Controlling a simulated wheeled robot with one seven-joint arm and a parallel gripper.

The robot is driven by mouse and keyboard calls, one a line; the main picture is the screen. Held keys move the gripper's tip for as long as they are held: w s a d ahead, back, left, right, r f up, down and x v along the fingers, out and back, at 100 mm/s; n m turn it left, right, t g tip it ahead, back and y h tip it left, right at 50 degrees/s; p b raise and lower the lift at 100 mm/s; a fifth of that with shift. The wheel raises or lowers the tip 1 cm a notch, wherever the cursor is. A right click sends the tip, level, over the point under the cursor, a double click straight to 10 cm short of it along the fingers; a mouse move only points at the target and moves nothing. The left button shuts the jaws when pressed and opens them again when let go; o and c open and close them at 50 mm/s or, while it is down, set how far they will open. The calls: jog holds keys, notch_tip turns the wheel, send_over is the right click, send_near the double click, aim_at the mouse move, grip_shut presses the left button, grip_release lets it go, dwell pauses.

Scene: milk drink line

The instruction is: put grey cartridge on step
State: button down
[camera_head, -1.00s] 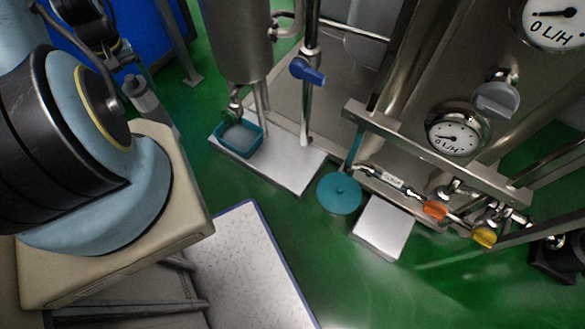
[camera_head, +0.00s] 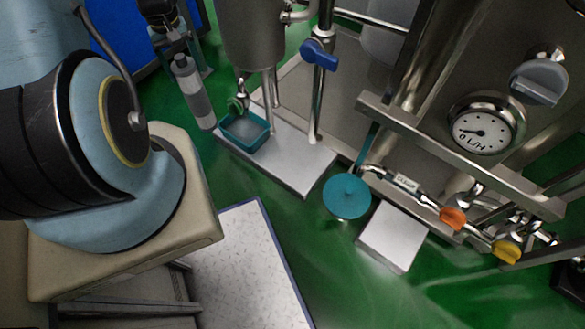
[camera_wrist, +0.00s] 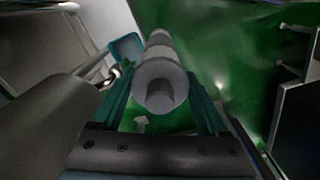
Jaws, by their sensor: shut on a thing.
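The grey cartridge (camera_head: 191,91) is a light grey cylinder at the upper left in the head view. It hangs at a slight tilt above the green floor. My gripper (camera_wrist: 158,80) is shut on it, with teal fingers on either side in the wrist view. There the cartridge (camera_wrist: 160,86) points away from the camera, its narrower round end nearest. A low, pale metal box (camera_head: 393,236), possibly the step, stands on the floor at right of centre. A longer pale platform (camera_head: 300,165) lies under the steel tank; I cannot tell which is the step.
A teal tray (camera_head: 243,131) sits on the platform's left end, close to the cartridge. A round teal disc (camera_head: 347,196) is beside the low box. Pipes with orange (camera_head: 453,218) and yellow valves overhang the box's right side. Open green floor lies in front.

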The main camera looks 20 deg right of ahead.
jog(key=s+d+f+n+b, duration=0.1)
jog(key=s+d+f+b, duration=0.3)
jog(key=d+f+b, duration=0.65)
jog(key=s+d+f+n+b, duration=0.1)
jog(key=s+d+f+b, duration=0.45)
jog(key=d+b, duration=0.8)
notch_tip(320, 180, down, 18)
jog(key=w+b, duration=0.1)
jog(key=b, duration=0.4)
jog(key=shift+w+d+f+b, duration=0.25)
jog(key=shift+b, duration=0.05)
jog(key=shift+f, duration=0.15)
grip_release()
